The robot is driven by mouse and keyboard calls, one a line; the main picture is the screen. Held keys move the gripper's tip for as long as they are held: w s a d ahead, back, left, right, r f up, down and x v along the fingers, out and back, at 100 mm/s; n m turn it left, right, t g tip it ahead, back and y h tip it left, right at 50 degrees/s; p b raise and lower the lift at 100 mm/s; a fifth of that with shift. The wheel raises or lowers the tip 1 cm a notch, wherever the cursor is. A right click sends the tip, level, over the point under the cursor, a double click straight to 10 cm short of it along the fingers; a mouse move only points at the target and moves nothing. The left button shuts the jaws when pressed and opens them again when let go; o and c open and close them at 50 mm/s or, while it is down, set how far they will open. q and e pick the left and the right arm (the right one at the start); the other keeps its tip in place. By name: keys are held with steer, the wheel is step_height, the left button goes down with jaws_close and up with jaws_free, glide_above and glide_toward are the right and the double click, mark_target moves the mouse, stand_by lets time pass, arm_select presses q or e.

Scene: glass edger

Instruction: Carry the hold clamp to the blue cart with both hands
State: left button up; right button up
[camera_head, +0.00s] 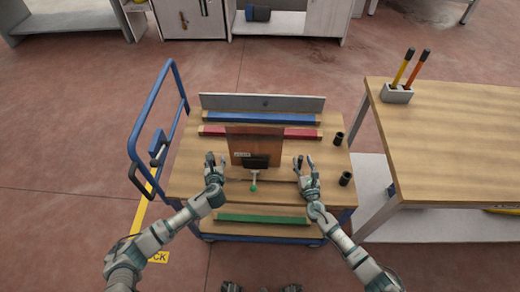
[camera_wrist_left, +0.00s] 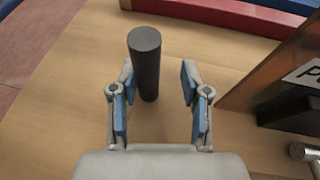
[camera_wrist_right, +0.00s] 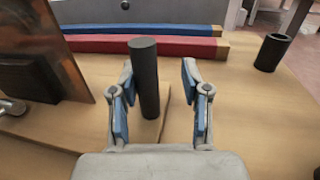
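The blue cart (camera_head: 185,180) has a wooden top and a blue side rail. A brown upright panel (camera_head: 255,142) stands on it, with a black block and green-tipped lever (camera_head: 254,178) in front; these look like the hold clamp. My left gripper (camera_head: 214,164) is open left of the panel. In the left wrist view a dark cylinder (camera_wrist_left: 146,65) stands between its spread fingers, apparently untouched. My right gripper (camera_head: 302,163) is open right of the panel. Another dark cylinder (camera_wrist_right: 146,75) stands between its fingers. Whether the cylinders join the clamp is unclear.
A wooden workbench (camera_head: 455,140) stands right, holding a tool holder (camera_head: 396,95).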

arm_select(q)
steer(key=shift+a+f, duration=0.1)
steer(key=shift+a, duration=0.3)
arm_select(e)
steer(key=shift+a, duration=0.45)
arm_select(q)
steer(key=shift+s+d, duration=0.15)
arm_select(e)
steer(key=shift+d, duration=0.15)
arm_select(q)
steer(key=v, duration=1.1)
steer(key=shift+s+a, duration=0.15)
steer(key=shift+a, duration=0.1)
steer(key=shift+s, duration=0.15)
arm_select(e)
steer(key=shift+s, duration=0.25)
arm_select(q)
steer(key=shift+d, duration=0.15)
arm_select(e)
steer(key=s, duration=0.3)
steer(key=s+d, duration=0.1)
steer(key=s, duration=0.3)
steer(key=s+d, duration=0.1)
steer(key=s, duration=0.3)
steer(key=shift+s+d+f, duration=0.1)
steer(key=shift+s, duration=0.05)
